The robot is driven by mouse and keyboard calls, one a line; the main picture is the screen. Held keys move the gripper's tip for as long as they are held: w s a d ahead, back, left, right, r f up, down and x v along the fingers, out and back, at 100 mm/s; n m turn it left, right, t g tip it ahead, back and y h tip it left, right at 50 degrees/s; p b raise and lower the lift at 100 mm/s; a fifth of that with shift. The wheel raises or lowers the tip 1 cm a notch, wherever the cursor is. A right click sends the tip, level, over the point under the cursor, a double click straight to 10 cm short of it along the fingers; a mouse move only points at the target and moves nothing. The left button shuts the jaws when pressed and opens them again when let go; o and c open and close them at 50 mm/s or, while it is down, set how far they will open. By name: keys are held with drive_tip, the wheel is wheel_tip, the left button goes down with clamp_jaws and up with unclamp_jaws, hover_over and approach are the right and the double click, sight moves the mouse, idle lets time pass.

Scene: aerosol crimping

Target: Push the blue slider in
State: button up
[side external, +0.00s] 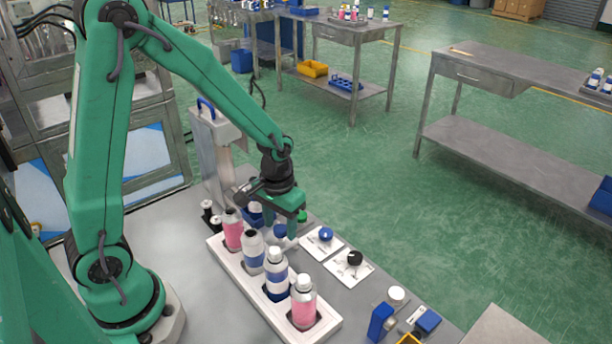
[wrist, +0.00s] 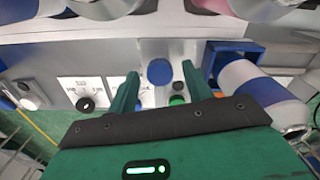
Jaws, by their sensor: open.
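A blue rounded piece, which looks like the slider, shows in the wrist view (wrist: 160,72) against a pale grey strip, between the tips of my open gripper (wrist: 160,78). In the side external view the blue slider (side external: 280,230) shows just left of a green finger of my gripper (side external: 292,222), low over the bench behind the bottle row. The fingers stand either side of it in the wrist view. I cannot tell whether either finger touches it. Its lower part and the strip under it are partly hidden in the side view.
A white tray (side external: 232,272) with several pink and blue-white bottles lies along the near side. Plates with a blue knob (side external: 325,234) and a black knob (side external: 355,258) lie to the right. A green button (side external: 302,215) and a blue holder (wrist: 212,58) with a bottle are close.

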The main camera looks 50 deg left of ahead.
clamp_jaws()
drive_tip(key=shift+w+a, duration=0.15)
drive_tip(key=shift+a, duration=6.2)
unclamp_jaws()
drive_tip(key=shift+d, duration=0.2)
